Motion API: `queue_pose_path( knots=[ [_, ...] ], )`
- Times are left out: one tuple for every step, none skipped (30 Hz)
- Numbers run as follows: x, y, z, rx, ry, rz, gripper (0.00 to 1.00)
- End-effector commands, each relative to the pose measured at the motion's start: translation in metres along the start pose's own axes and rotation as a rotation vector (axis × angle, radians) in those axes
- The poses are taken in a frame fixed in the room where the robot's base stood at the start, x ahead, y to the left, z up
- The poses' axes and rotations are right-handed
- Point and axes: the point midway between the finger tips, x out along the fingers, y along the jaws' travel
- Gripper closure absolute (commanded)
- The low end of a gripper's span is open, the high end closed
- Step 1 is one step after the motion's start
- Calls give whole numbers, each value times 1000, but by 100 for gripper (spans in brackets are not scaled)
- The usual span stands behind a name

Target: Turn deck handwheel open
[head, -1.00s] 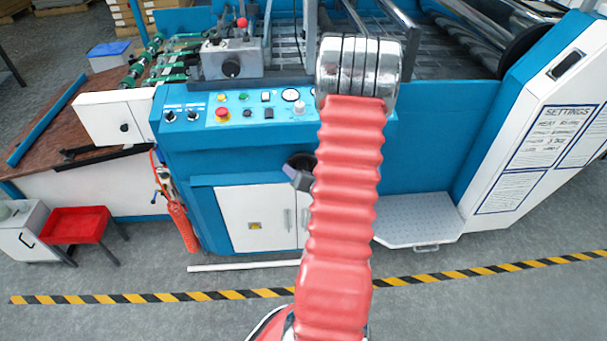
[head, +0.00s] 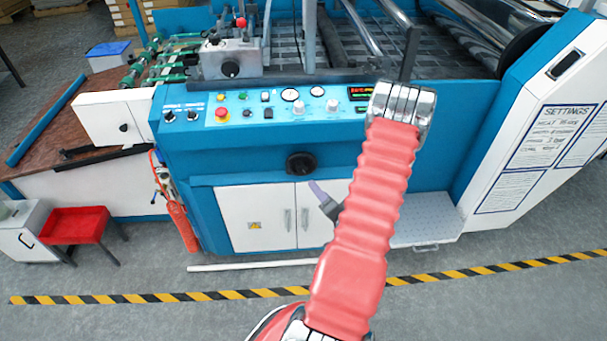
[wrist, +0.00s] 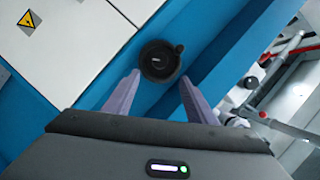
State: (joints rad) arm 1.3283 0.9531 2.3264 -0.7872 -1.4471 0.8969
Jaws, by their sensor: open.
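The black round handwheel (head: 301,163) sits on the blue front of the machine, above the white cabinet doors. In the wrist view the handwheel (wrist: 160,61) has a small knob at its upper right rim. My gripper (head: 318,188) is just below and to the right of the handwheel in the head view, partly hidden by my red-sleeved arm. In the wrist view my gripper (wrist: 158,83) is open and empty. Its two lilac fingers lie on either side of the handwheel's near part in the picture, with visible gaps. How far it is in depth I cannot tell.
The control panel (head: 262,107) with buttons and gauges is above the handwheel. White cabinet doors (head: 262,217) are below it. A grey step (head: 425,217) juts out at right.

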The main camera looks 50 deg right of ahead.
Motion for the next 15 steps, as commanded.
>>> queue_pose_path(
  knots=[
    [2, 0, 0, -1, -1, 0, 49],
    [4, 0, 0, -1, -1, 0, 49],
    [7, 0, 1, -1, -2, 0, 49],
    [9, 0, 1, -1, -2, 0, 49],
    [12, 0, 1, -1, -3, 0, 49],
    [17, 0, 1, -2, -3, -1, 49],
    [21, 0, 1, -1, -3, -1, 49],
    [25, -1, 2, -1, -3, -1, 49],
    [31, -1, 2, -2, -3, -2, 49],
    [35, 0, 1, -3, -3, -2, 49],
    [40, 0, 2, -2, -4, -2, 49],
    [46, -1, 2, -2, -4, -2, 49],
    [51, -1, 1, -2, -3, -1, 49],
    [55, -1, 2, -2, -3, -2, 49],
    [62, -1, 1, -3, -3, -3, 49]
  ],
)
